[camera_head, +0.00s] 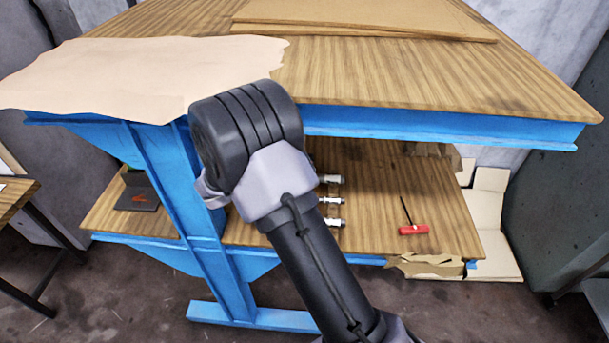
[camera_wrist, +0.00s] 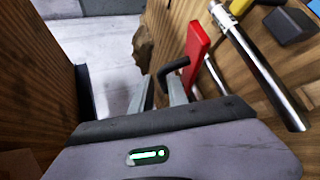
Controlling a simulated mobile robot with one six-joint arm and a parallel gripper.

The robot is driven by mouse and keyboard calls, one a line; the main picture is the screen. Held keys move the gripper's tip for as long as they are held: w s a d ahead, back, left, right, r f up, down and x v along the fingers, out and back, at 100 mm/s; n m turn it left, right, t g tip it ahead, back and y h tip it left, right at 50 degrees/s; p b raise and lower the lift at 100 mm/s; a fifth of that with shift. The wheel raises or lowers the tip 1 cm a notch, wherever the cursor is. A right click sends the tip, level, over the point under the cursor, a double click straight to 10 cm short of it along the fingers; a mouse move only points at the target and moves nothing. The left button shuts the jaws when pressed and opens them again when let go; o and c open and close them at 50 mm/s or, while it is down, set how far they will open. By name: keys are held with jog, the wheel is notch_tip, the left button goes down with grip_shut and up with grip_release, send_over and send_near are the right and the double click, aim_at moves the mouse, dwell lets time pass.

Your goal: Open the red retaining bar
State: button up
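In the wrist view, a flat red bar (camera_wrist: 198,48) stands out from a wooden surface, right of and beyond my gripper (camera_wrist: 162,90). A black bent handle (camera_wrist: 176,66) joins its left side and curves toward my fingers. My two grey fingers are apart, with the handle's end at or between their tips. I cannot tell whether they touch it. In the head view, my dark arm reaches to the workbench, and my gripper is hidden behind it. A red-handled tool (camera_head: 413,229) with a thin black shaft lies on the lower shelf; I cannot tell if it is the same red part.
A metal rod (camera_wrist: 262,75) runs close to the right of the red bar, with a dark block (camera_wrist: 289,25) beyond. Wood (camera_wrist: 35,80) closes in on the left. In the head view, several silver-white pieces (camera_head: 331,201) sit on the lower shelf (camera_head: 375,185) beside my arm.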

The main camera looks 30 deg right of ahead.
jog(key=s+a+r+p, duration=0.1)
jog(key=a+p, duration=0.1)
jog(key=a, duration=1.2)
jog(key=shift+s+a+r+p, duration=0.15)
jog(key=shift+s+a+p, duration=0.2)
